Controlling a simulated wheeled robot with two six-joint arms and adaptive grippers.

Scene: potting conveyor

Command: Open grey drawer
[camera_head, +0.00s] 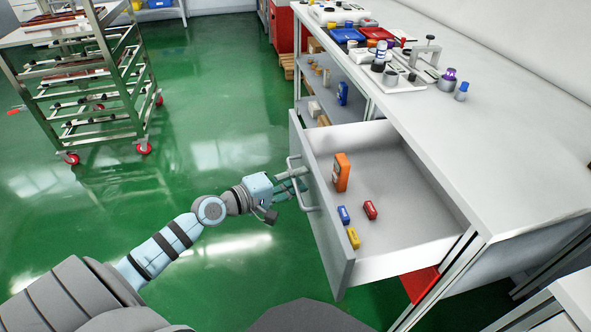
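The grey drawer (330,232) is pulled well out of the workbench, and its inside shows. Its front carries a bar handle (309,208). An orange box (342,172), a small blue box (343,215), a small red box (370,210) and a small yellow box (353,238) sit in it. My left gripper (294,180) is at the handle, its fingers around the bar and seemingly closed on it. The fingertips are partly hidden against the handle. My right gripper is out of view.
The workbench (490,160) holds bottles, trays and a clamp stand towards the back. Below it are shelves (325,90) with small items. A wheeled metal cart (85,85) stands at the upper left. The green floor (215,110) between cart and bench is clear.

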